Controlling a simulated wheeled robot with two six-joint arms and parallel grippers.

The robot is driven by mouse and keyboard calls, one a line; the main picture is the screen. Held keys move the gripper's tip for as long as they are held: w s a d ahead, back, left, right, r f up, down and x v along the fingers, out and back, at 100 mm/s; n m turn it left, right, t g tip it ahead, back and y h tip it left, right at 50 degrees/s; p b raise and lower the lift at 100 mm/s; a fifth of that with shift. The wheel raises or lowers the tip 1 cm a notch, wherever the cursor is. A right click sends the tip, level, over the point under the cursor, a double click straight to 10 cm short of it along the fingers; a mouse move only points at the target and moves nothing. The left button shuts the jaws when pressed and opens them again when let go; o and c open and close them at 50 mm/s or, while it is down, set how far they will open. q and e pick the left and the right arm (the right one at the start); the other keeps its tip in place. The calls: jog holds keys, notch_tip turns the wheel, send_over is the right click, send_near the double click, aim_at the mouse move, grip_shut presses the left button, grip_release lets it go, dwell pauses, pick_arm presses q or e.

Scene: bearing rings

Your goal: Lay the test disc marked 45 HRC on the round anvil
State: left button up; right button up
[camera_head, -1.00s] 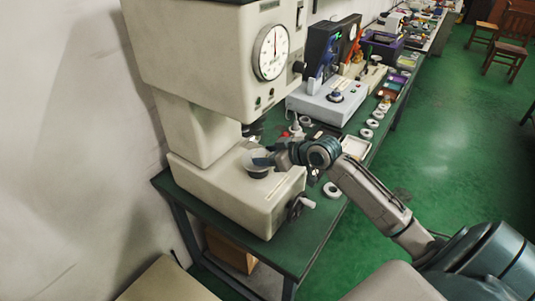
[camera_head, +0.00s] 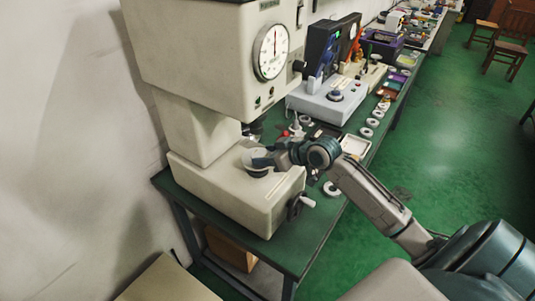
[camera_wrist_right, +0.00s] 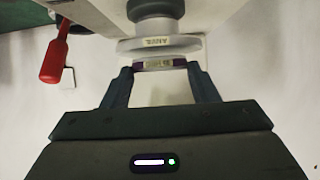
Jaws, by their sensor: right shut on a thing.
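The round anvil (camera_head: 250,157) is a pale grey disc-topped post on the base of the cream hardness tester (camera_head: 222,190). In the right wrist view the anvil (camera_wrist_right: 185,46) shows with an upside-down "ANVIL" label on its rim. My right gripper (camera_head: 260,163) is at the anvil's top. In the wrist view my right gripper (camera_wrist_right: 160,70) is shut on a thin test disc (camera_wrist_right: 160,65) with a purple edge and a small label that I cannot read surely. The disc is very close to the anvil's rim; I cannot tell whether they touch. My left gripper is out of view.
The tester's head with its dial (camera_head: 271,52) overhangs the anvil. A crank handle (camera_head: 300,204) sticks out of the base's front right. Several pale rings (camera_head: 366,132) and a grey device (camera_head: 328,103) stand on the green bench behind my arm. A red handle (camera_wrist_right: 54,62) shows in the wrist view.

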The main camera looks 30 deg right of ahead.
jog(key=shift+f, duration=0.25)
jog(key=o, duration=1.3)
jog(key=shift+c, duration=0.2)
jog(key=shift+b+v, duration=0.4)
jog(key=shift+v, duration=0.4)
jog(key=p+v, duration=0.1)
jog(key=v, duration=0.8)
jog(key=shift+s, duration=0.2)
jog(key=shift+f, duration=0.15)
